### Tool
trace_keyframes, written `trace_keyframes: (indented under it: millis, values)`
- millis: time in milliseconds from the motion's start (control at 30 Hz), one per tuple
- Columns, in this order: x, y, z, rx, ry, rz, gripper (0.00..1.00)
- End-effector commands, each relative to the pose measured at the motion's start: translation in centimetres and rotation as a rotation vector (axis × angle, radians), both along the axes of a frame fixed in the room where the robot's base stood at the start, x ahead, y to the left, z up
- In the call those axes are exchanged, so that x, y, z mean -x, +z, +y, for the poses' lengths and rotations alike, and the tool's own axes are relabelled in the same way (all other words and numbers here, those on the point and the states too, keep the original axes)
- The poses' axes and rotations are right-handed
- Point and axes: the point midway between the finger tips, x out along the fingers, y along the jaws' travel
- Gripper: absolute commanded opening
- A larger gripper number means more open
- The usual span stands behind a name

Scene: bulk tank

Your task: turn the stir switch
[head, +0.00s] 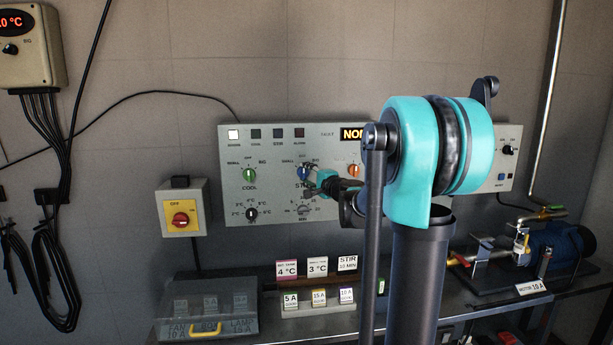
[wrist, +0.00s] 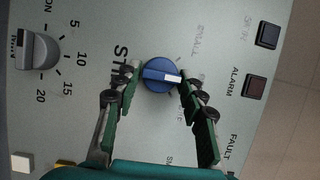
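The stir switch is a blue round knob with a pale pointer bar; it fills the centre of the wrist view (wrist: 161,75) and sits on the grey control panel. My gripper (wrist: 160,80) has its two green-padded fingers on either side of the knob. The left pad is close against the knob's edge and the right pad is close to the opposite side. I cannot tell whether both touch.
The control panel (head: 270,205) also carries a green COOL knob (head: 249,175) and a black temperature dial (head: 251,214). A yellow box with a red switch (head: 181,220) is left of it. Label cards (head: 287,269) and a motor (head: 558,245) stand on the bench below.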

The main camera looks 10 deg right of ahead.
Motion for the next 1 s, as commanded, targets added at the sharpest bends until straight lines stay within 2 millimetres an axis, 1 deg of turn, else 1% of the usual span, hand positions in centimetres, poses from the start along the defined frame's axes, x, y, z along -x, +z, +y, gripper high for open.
trace_keyframes:
  millis: [33, 200, 233, 567, 767, 1000]
  values:
    - [0.01, 0.0, 0.0, 0.0, 0.0, 0.0, 0.31]
    - [0.02, 0.0, -0.01, 0.0, 0.0, 0.0, 0.1]
    - [0.02, -0.01, -0.01, 0.0, 0.0, 0.0, 0.07]
    - [0.02, -0.08, 0.0, -0.055, 0.0, 0.0, 0.07]
    - [-0.01, -0.23, 0.04, -0.18, 0.001, 0.0, 0.07]
    - [0.01, -0.43, 0.15, -0.393, 0.001, 0.0, 0.07]
